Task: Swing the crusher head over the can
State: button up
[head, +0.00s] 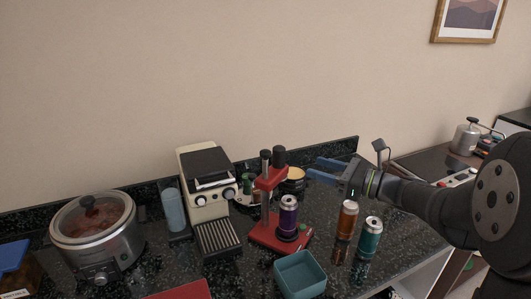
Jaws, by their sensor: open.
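The red can crusher (263,236) stands on the dark speckled counter with its base flat. Its red crusher head (270,180) is up on the column, with a black cylinder (279,156) on top. A purple can (288,214) stands upright on the crusher's base, below and slightly right of the head in the picture. I cannot tell from this view how the head lines up with the can. My gripper (313,168) has blue fingers, open and empty, pointing left. It is to the right of the head and apart from it in the picture.
An orange can (347,220) and a teal can (369,238) stand right of the crusher, below my arm. A teal bin (300,291) is in front. An espresso machine (208,190), blue tumbler (173,210) and slow cooker (100,246) stand left. A jar (292,184) is behind the crusher.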

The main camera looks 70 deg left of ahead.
aim_at(266, 151)
jog(key=x, duration=1.6)
jog(key=shift+s+a, duration=0.1)
jog(key=shift+a, duration=0.05)
jog(key=shift+c, duration=0.4)
grip_shut()
